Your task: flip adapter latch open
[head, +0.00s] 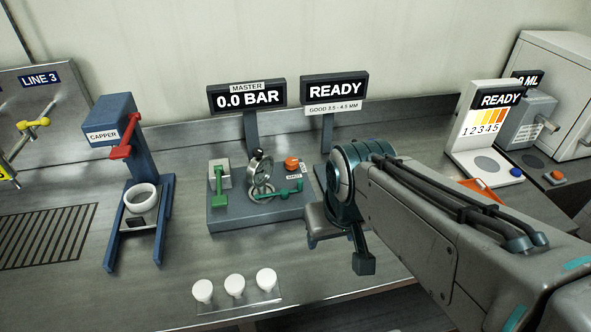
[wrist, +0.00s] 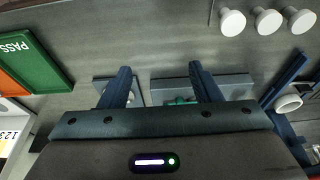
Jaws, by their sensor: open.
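The test fixture (head: 235,219) is a blue-grey block on the bench in the head view. On it are a round metal fitting (head: 262,189) with a raised disc-shaped lid, a green lever (head: 219,190) at the left, another green lever (head: 288,191) at the right, and an orange knob (head: 291,162). I cannot tell which part is the adapter latch. My gripper (head: 339,254) is open and empty, right of the fixture and apart from it. In the wrist view, my gripper (wrist: 160,70) shows two spread fingers; the fixture (wrist: 235,87) is partly hidden behind them.
Three white round-topped pieces (head: 235,285) stand at the bench's front edge. The blue capper (head: 120,130) stands left, with a white ring (head: 141,198). Display signs (head: 247,95) rise behind the fixture. A green PASS tray (wrist: 38,62) shows in the wrist view.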

